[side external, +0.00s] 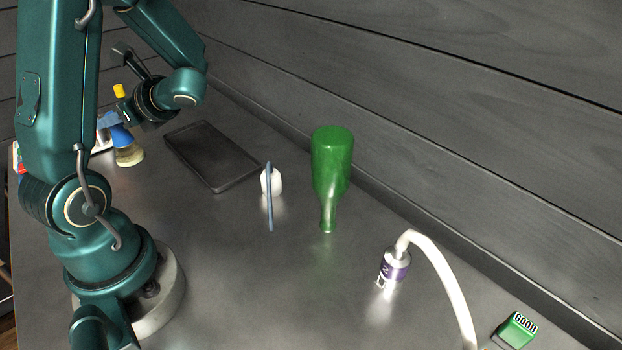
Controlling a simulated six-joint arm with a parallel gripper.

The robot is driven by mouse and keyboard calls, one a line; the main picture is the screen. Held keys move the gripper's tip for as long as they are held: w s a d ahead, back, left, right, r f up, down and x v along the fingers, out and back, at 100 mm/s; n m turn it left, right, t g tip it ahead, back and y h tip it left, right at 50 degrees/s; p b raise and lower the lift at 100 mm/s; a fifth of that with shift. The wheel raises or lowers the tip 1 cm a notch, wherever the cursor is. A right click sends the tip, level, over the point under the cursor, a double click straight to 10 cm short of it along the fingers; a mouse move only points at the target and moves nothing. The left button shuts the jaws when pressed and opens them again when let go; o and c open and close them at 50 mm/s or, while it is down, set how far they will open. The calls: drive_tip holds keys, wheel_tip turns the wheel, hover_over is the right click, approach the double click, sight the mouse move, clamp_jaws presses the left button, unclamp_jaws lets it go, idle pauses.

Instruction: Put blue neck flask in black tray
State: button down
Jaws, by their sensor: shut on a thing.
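The blue neck flask (128,155) is at the left of the side external view, with a pale yellowish body and a blue neck. My gripper (115,120) is at the neck and shut on the flask; the fingers are small and partly hidden here. Whether the flask's base touches the table is hard to tell. The black tray (235,180) lies flat on the table to the right of the flask, and its visible floor is empty.
A small white object (276,182) and a thin blue-grey stick (269,205) are close to the tray's right corner. A green bottle (332,165) is farther right. A white hose (440,260), a green GOOD block (517,330) and a yellow-topped item (119,90) also show. The front middle is clear.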

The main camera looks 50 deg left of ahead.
drive_tip(key=w+a+r+m+t+y, duration=0.1)
drive_tip(key=w+a+r+m+t, duration=0.3)
drive_tip(key=m+t, duration=0.5)
drive_tip(key=shift+n+t, duration=0.3)
drive_tip(key=shift+w+d+f, duration=0.6)
drive_tip(key=shift+w+f, duration=1.1)
drive_tip(key=shift+w, duration=0.25)
drive_tip(key=shift+w+d+f, duration=0.6)
drive_tip(key=shift+w+f, duration=1.05)
drive_tip(key=shift+w, duration=0.35)
drive_tip(key=shift+w+d+f, duration=0.6)
drive_tip(key=shift+w+f, duration=1.1)
drive_tip(key=shift+w, duration=0.25)
drive_tip(key=c, duration=0.6)
unclamp_jaws()
drive_tip(key=shift+f, duration=0.1)
drive_tip(key=shift+o, duration=0.2)
